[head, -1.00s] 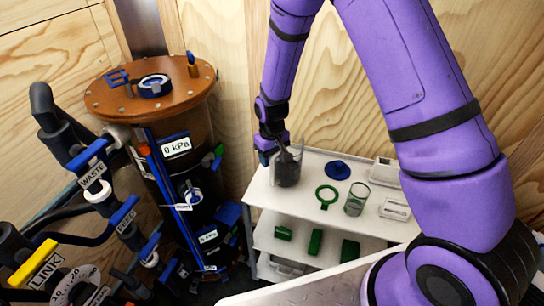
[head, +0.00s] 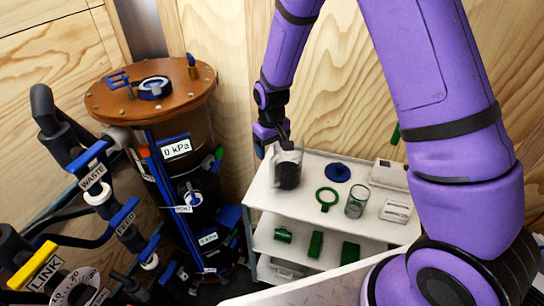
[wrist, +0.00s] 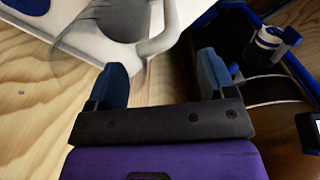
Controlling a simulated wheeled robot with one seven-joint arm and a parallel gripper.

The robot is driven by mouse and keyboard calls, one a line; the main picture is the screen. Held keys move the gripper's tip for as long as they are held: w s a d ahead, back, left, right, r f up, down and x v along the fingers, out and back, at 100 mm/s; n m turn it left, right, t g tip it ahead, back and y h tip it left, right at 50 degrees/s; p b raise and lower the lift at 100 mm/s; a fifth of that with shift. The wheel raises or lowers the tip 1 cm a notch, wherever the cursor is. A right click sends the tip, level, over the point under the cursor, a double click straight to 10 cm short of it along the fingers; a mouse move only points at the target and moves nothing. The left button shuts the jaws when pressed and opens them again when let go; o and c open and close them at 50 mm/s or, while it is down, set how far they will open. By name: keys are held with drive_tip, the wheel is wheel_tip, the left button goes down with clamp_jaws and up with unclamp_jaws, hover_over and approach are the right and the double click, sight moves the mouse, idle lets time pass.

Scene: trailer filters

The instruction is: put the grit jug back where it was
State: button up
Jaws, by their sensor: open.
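The grit jug (head: 288,174), a clear container with dark grit inside, stands upright on the left end of the white cart's top shelf (head: 303,200). In the wrist view its grey translucent body and curved handle (wrist: 166,32) show at the top. My gripper (wrist: 162,76) is open, with its two blue fingertips apart and nothing between them. The handle lies just beyond the fingertips. In the head view my gripper (head: 272,150) is at the upper left of the jug, partly overlapping its rim.
On the top shelf are a blue disc (head: 337,172), a green ring (head: 327,198), a clear glass (head: 357,200) and white boxes (head: 396,210). Green blocks (head: 316,243) lie below. The brown-lidded tank (head: 150,88) and valve pipes (head: 97,190) stand left.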

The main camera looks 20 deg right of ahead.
drive_tip(key=s+d+r+m+t, duration=0.1)
drive_tip(key=s+d+r, duration=0.25)
drive_tip(key=r, duration=0.55)
drive_tip(key=s+d+r+t, duration=0.15)
drive_tip(key=s+r, duration=0.25)
drive_tip(key=r, duration=0.5)
drive_tip(key=s+d+r+m, duration=0.1)
drive_tip(key=s+d+r, duration=0.25)
drive_tip(key=r, duration=0.55)
drive_tip(key=s+d+r+m+t, duration=0.1)
drive_tip(key=s+d+r, duration=0.1)
drive_tip(key=s, duration=0.7)
drive_tip(key=s+d+r+t, duration=0.1)
drive_tip(key=s+d+r, duration=0.1)
drive_tip(key=s+r, duration=0.3)
drive_tip(key=s, duration=0.4)
drive_tip(key=shift+d+m, duration=0.3)
drive_tip(key=shift+m, duration=0.1)
